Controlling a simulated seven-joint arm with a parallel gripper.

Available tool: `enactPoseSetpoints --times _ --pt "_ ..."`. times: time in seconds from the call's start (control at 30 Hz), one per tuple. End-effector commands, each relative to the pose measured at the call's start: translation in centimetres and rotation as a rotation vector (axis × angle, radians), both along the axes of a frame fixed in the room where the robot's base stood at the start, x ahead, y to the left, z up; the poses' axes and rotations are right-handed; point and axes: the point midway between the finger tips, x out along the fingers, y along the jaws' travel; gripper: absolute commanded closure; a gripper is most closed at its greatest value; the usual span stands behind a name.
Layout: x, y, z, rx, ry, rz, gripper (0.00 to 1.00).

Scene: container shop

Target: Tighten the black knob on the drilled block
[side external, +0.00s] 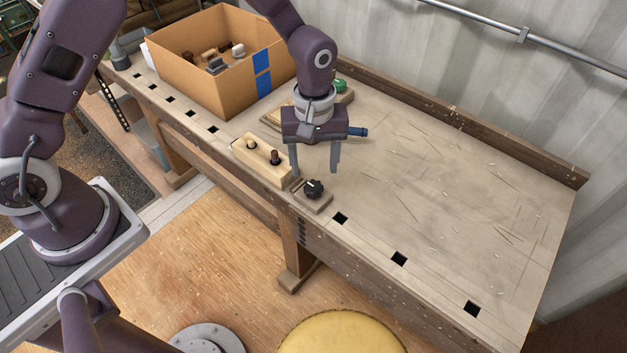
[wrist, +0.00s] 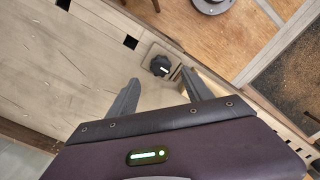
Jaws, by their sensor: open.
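The black knob (side external: 314,188) sits on a small flat wooden block (side external: 318,204) near the front edge of the bench. In the wrist view the knob (wrist: 160,66), with a white mark on top, shows beyond my fingertips, nearer the right finger. My gripper (side external: 314,171) points down, open and empty, above and behind the knob in the side view. It also shows in the wrist view (wrist: 160,76), fingers apart. I cannot tell its exact height over the bench.
An open cardboard box (side external: 205,88) with several items stands at the back left of the workbench (side external: 440,200). A green object (side external: 340,86) on a board lies behind my gripper. Square holes line the bench's front edge. The right half of the bench is clear.

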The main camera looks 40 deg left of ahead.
Motion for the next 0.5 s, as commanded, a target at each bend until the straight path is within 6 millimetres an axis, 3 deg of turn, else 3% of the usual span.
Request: enactPoseSetpoints --times 0.3,0.5 --pt "-0.1 0.1 -5.6 0.001 0.004 -0.001 0.41" --pt "-0.1 0.1 -6.5 0.001 0.002 -0.001 0.41"
